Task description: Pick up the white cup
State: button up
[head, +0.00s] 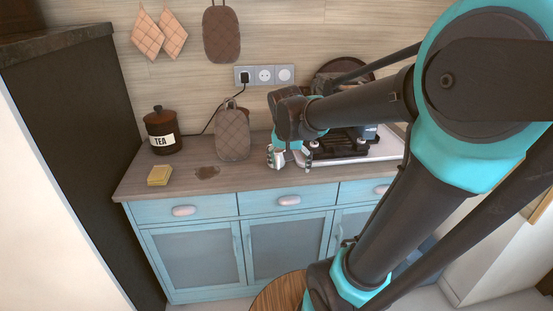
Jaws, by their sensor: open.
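My gripper (290,163) is open and low over the counter, in front of the stove, with its fingers spread left and right. A small pale shape (278,154) shows by the left finger. It may be part of the white cup, but it is too small and too covered to be sure. I cannot tell whether the gripper touches it. My arm hides much of the counter to the right.
The wooden counter (240,178) holds a brown tea jar (163,132), a yellow sponge (159,175) and a quilted cover (233,136) left of the gripper. A stove (340,146) stands behind right.

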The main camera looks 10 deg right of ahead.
jog(key=w+a+r+m+h, duration=0.1)
jog(key=w+a+r+m, duration=0.1)
jog(key=w+a+r, duration=0.35)
jog(key=w+a+r+m+h, duration=0.1)
jog(key=w+a+r+m, duration=0.15)
jog(key=r, duration=0.65)
jog(key=shift+x, duration=8.85)
jog(key=shift+d, duration=0.1)
jog(key=shift+c, duration=0.3)
jog(key=c, duration=1.4)
jog(key=shift+o, duration=0.2)
jog(key=shift+r, duration=0.1)
